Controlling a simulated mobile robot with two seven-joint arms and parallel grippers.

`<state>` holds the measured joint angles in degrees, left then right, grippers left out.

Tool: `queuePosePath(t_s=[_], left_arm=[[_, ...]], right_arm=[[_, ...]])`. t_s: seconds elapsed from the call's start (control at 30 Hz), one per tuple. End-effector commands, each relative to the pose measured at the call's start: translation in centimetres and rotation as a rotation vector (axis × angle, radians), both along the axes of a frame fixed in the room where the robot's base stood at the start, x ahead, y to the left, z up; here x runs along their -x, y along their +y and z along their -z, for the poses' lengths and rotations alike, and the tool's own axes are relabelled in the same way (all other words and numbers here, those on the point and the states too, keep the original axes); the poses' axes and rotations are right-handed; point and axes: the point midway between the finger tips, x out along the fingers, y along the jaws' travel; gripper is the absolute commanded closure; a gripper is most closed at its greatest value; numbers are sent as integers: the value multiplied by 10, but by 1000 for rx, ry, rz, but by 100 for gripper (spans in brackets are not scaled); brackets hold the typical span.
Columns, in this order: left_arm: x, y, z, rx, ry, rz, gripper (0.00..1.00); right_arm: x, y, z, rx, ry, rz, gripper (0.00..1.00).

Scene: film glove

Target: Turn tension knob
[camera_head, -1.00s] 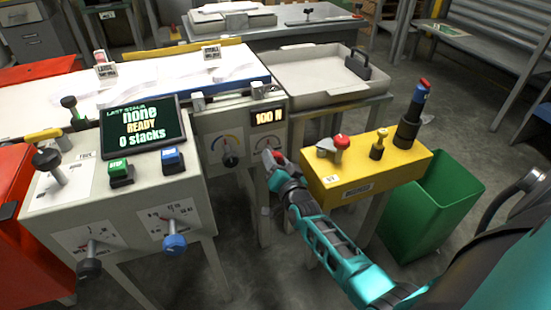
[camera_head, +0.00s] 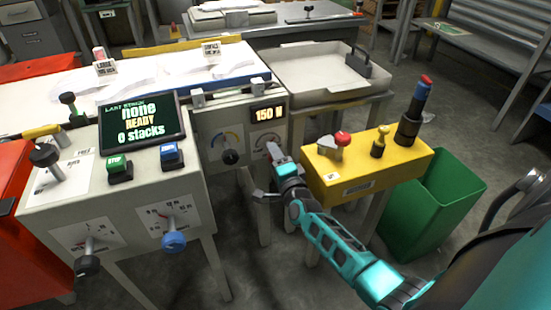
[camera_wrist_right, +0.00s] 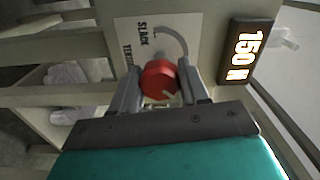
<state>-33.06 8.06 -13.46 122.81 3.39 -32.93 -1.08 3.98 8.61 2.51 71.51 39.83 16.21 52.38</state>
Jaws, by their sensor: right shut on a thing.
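The red tension knob (camera_wrist_right: 160,80) sits on a grey panel beside a curved scale marked SLACK, seen close up in the right wrist view. My right gripper (camera_wrist_right: 160,76) is shut on it, one finger on each side. In the head view my right gripper (camera_head: 271,151) reaches the panel front and mostly hides the knob. The display (camera_head: 268,114) above the knob reads 150 N. My left gripper is not in view.
A black knob (camera_head: 230,157) sits left on the same panel. A grey console (camera_head: 130,210) with a screen stands left.

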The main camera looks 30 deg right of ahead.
Motion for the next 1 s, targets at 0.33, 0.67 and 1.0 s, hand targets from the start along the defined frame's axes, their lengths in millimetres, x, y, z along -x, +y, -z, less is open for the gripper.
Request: queuePosePath(t_s=[0.33,0.67,1.0], left_arm=[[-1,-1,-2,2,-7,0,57],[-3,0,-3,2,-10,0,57],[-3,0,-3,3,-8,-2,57]], right_arm=[[0,1,1,-65,-12,-3,86],[0,1,1,-66,-12,-3,86],[0,1,0,-65,-13,-1,30]])
